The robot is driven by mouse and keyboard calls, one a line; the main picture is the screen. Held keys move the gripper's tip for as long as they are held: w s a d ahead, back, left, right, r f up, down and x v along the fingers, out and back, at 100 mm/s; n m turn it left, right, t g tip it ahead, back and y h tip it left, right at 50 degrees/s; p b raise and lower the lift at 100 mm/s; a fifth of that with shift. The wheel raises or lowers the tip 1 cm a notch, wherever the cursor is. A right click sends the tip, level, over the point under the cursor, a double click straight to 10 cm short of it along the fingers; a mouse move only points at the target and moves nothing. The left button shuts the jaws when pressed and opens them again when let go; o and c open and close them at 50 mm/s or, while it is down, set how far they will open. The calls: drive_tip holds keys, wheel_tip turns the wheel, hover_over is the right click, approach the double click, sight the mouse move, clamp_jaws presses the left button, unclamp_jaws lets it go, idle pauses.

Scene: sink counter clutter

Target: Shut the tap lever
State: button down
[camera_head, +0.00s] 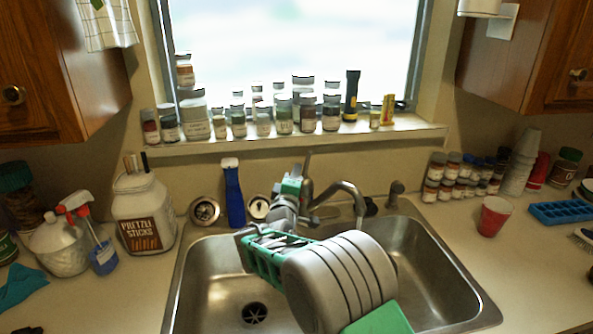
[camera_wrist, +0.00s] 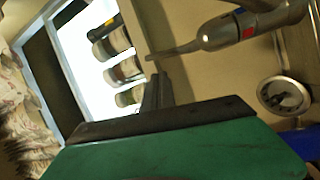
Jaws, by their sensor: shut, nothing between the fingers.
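The grey metal tap (camera_wrist: 232,30) stands behind the sink; a red and a blue mark show on its body in the wrist view. Its thin lever (camera_wrist: 172,50) points up towards the window, and it also shows in the head view (camera_head: 307,166). The curved spout (camera_head: 350,188) reaches out to the right over the sink. My gripper (camera_wrist: 158,84) is shut and empty, its dark fingertips close to the lever's tip. I cannot tell whether they touch. In the head view my gripper (camera_head: 293,184) is just left of the lever, and my arm hides part of the tap.
The steel sink (camera_head: 205,290) lies below my arm. A blue brush (camera_head: 234,195) stands left of the tap. Jars crowd the window sill (camera_head: 300,135). A pretzel jar (camera_head: 143,210) and spray bottle (camera_head: 90,235) stand left; a red cup (camera_head: 493,216) stands right.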

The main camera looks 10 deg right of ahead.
sight(307, 161)
drive_tip(key=p+x, duration=0.1)
drive_tip(key=x, duration=0.5)
drive_tip(key=shift+w+d+p, duration=0.2)
drive_tip(key=shift+w+p, duration=0.2)
drive_tip(key=shift+s+d+f+m+b, duration=0.1)
drive_tip(key=shift+s+f+m+b, duration=0.15)
drive_tip(key=shift+b, duration=0.95)
drive_tip(key=m+b, duration=0.1)
drive_tip(key=b, duration=0.3)
drive_tip(key=s+d+f+m+t+h+b, duration=0.1)
drive_tip(key=b, duration=0.3)
drive_tip(key=shift+s+f+m, duration=0.1)
drive_tip(key=shift+m, duration=0.15)
drive_tip(key=m+h+b, duration=0.1)
drive_tip(key=b, duration=0.3)
drive_tip(key=s+d+m+h+b, duration=0.1)
drive_tip(key=m+b, duration=0.1)
drive_tip(key=b, duration=0.2)
drive_tip(key=shift+s+d+m+t+b, duration=0.15)
drive_tip(key=shift+s+m+t+b, duration=0.15)
drive_tip(key=shift+b, duration=0.1)
drive_tip(key=shift+r, duration=0.35)
